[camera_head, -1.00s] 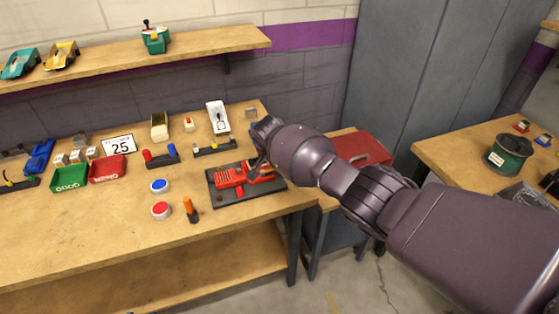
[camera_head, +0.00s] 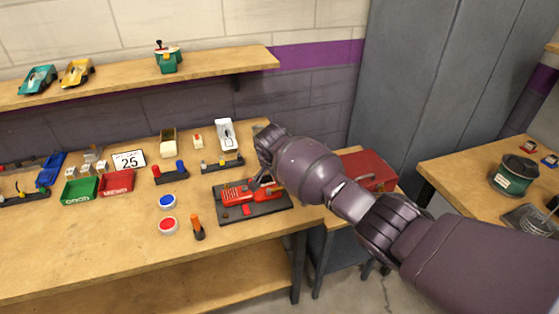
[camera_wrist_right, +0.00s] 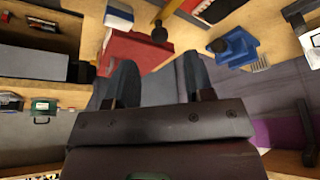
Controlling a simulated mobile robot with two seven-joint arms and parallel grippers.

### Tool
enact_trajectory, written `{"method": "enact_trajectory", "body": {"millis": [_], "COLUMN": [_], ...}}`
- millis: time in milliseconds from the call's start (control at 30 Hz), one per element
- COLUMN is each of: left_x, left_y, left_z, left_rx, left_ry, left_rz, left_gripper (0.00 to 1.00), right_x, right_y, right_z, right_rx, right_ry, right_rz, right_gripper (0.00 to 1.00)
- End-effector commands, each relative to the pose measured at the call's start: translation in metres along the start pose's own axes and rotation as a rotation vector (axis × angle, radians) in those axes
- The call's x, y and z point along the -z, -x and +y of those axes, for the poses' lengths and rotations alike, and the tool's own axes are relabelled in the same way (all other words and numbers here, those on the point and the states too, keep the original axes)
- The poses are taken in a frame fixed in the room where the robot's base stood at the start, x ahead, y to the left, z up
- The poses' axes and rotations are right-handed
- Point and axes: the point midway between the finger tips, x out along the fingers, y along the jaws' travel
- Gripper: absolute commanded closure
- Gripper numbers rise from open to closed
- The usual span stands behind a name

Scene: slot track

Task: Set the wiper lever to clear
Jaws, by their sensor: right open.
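My right gripper (camera_head: 265,179) is over the right part of a dark plate (camera_head: 276,207) that bears a red device (camera_head: 236,193); the hand hides part of both. In the right wrist view the gripper's two fingers stand apart with nothing between them (camera_wrist_right: 158,66). A yellow-orange bar with a dark knob (camera_wrist_right: 159,34) shows beyond the fingertips there. An upright orange handle on a black foot (camera_head: 197,224) stands left of the plate. Which part is the wiper lever, and its setting, I cannot tell. My left gripper is not in view.
Red (camera_head: 167,225) and blue (camera_head: 167,201) buttons sit left of the plate. Behind are a black strip with small knobs (camera_head: 222,164) and a white card (camera_head: 225,134). Green (camera_head: 79,190) and red (camera_head: 116,182) bins stand left. A red toolbox (camera_head: 370,170) lies beyond the bench.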

Motion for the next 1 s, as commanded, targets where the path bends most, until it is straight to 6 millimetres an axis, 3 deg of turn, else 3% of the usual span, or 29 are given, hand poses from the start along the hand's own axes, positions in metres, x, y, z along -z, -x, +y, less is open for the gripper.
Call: {"method": "enact_trajectory", "body": {"millis": [200, 400, 1000], "left_x": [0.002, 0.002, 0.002], "left_y": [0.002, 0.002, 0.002], "left_z": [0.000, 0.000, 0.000], "left_rx": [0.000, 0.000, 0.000], "left_ry": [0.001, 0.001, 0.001], "left_rz": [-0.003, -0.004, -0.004], "left_gripper": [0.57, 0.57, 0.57], "right_x": [0.001, 0.000, 0.000], "right_y": [0.032, 0.050, 0.055], "right_z": [0.001, 0.001, 0.001], "right_rx": [0.001, 0.000, -0.001], "right_ry": [-0.001, -0.001, 0.003], "right_rz": [0.001, 0.000, 0.000], "right_gripper": [0.52, 0.52, 0.52]}}
